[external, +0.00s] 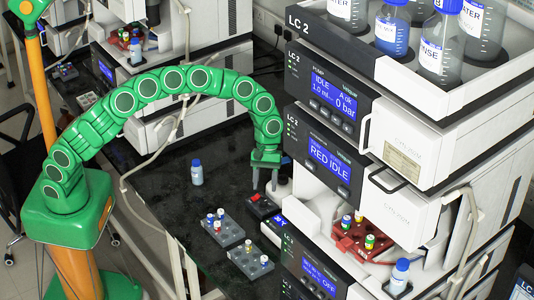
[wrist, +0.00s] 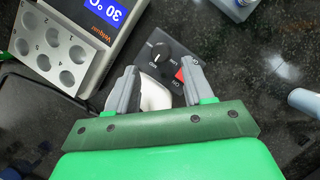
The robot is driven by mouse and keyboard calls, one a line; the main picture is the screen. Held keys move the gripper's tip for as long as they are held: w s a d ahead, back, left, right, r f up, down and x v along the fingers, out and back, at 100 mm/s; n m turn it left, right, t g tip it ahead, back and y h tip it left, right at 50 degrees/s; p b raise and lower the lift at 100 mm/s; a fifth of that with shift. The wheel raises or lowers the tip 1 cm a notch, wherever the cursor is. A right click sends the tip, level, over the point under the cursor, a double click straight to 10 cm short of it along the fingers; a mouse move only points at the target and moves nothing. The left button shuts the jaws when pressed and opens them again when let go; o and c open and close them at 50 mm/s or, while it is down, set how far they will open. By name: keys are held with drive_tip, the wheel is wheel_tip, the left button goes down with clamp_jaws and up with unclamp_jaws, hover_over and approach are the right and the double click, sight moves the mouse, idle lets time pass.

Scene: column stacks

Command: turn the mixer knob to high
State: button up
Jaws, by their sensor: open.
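The mixer (wrist: 178,50) is a small dark box with a round black knob (wrist: 161,53) and a red switch (wrist: 181,75) on its face. A pale line shows on the knob; its setting is too small to read. A white rounded part (wrist: 155,94) shows between my fingers, below the knob in the wrist view. My gripper (wrist: 160,66) is open and empty, its two grey fingertips either side of the knob in the picture. I cannot tell their height above it. In the external view my gripper (external: 264,187) points down over the dark mixer (external: 263,206).
A heater block (wrist: 65,55) with a "30 °C" display stands left of the mixer in the wrist view. In the external view, racks of vials (external: 223,228) and a blue-capped bottle (external: 196,173) stand on the black bench. The LC stack (external: 330,160) rises close on the right.

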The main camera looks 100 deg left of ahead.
sight(264, 201)
drive_tip(key=x, duration=0.5)
drive_tip(key=shift+d+f, duration=0.1)
drive_tip(key=shift+f, duration=0.1)
clamp_jaws()
